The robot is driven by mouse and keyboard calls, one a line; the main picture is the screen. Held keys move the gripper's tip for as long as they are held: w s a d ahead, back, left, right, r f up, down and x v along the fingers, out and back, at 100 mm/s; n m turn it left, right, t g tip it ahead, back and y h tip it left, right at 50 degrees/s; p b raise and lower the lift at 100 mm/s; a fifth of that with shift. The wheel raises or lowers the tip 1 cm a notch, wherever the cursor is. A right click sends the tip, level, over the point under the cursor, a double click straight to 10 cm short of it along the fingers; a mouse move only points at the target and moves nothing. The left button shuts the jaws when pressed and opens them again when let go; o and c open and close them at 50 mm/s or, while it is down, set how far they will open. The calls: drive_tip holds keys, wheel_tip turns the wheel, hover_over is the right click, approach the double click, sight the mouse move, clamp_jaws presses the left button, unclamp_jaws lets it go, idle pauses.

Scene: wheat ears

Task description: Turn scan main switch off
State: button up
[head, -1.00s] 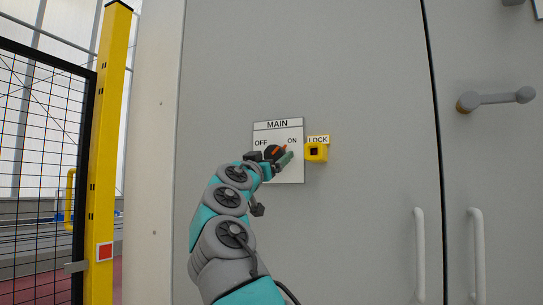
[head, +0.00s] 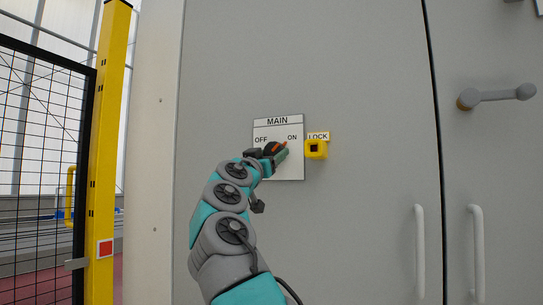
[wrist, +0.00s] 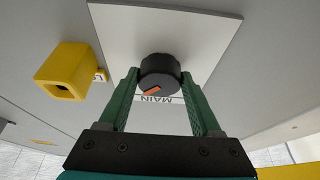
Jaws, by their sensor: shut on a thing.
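The main switch is a round black knob (head: 273,149) with an orange pointer mark, on a white plate (head: 294,169) marked MAIN, OFF at left and ON at right. In the head view the mark tilts up and to the right, between upright and ON. My gripper (head: 270,156) is at the knob, covering its lower part. In the wrist view the knob (wrist: 160,68) sits between the two green fingers of my gripper (wrist: 160,82), one on each side. The gripper is shut on the knob.
A yellow lock block (head: 316,149) under a LOCK label sticks out just right of the plate. The grey cabinet door (head: 350,220) has long handles (head: 419,250) at right. A yellow post (head: 108,150) and mesh fence (head: 40,150) stand at left.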

drive_tip(key=shift+d+n, duration=0.1)
drive_tip(key=shift+n, duration=0.2)
drive_tip(key=shift+s+n+y, duration=0.15)
drive_tip(key=shift+n+y, duration=0.65)
drive_tip(key=shift+n, duration=0.2)
drive_tip(key=n, duration=0.1)
drive_tip(key=n+y, duration=0.1)
drive_tip(key=n, duration=0.1)
drive_tip(key=shift+d+r+n+t+y, duration=0.15)
drive_tip(key=shift+r+n+t+y, duration=0.05)
drive_tip(key=shift+n+t+y, duration=0.1)
drive_tip(key=n+y+p, duration=0.1)
drive_tip(key=n, duration=0.2)
drive_tip(key=n+y+p, duration=0.2)
drive_tip(key=n, duration=0.1)
drive_tip(key=shift+r, duration=0.1)
drive_tip(key=n+g+y, duration=0.1)
drive_tip(key=n, duration=0.1)
drive_tip(key=n+g+y, duration=0.1)
drive_tip(key=n, duration=0.2)
drive_tip(key=shift+n, duration=0.6)
drive_tip(key=shift+d+r+n+g+y, duration=0.15)
drive_tip(key=shift+n+g+y, duration=0.25)
drive_tip(key=shift+n, duration=0.7)
drive_tip(key=shift+n+g, duration=0.4)
drive_tip(key=shift+n, duration=0.7)
